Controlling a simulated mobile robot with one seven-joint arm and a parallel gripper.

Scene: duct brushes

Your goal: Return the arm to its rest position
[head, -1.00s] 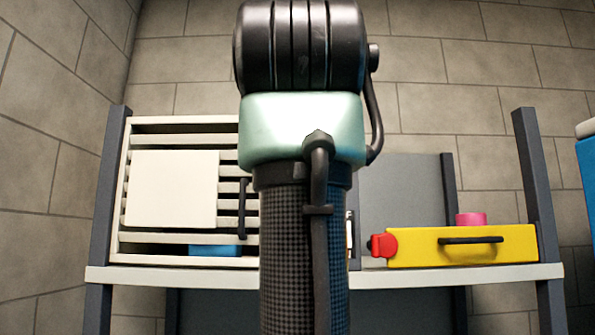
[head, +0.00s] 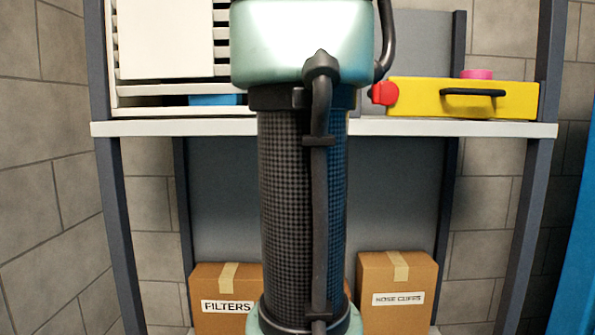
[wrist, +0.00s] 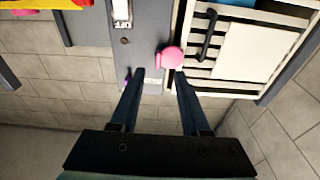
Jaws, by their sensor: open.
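My arm fills the middle of the head view and hides the centre of the bench. My gripper (wrist: 157,78) shows in the wrist view with its two dark fingers apart and nothing held between them. A pink round knob (wrist: 171,57) appears just beyond the fingertips, near the right one; I cannot tell how far off it is. My gripper is not visible in the head view.
A slatted white vent cover (head: 165,88) stands on the shelf (head: 400,128) at left. A yellow box (head: 460,101) with a red knob (head: 383,93) lies at right, a pink piece (head: 477,74) behind it. Cartons (head: 226,290) (head: 396,290) sit below. An OFF switch (wrist: 122,12) is beside the vent.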

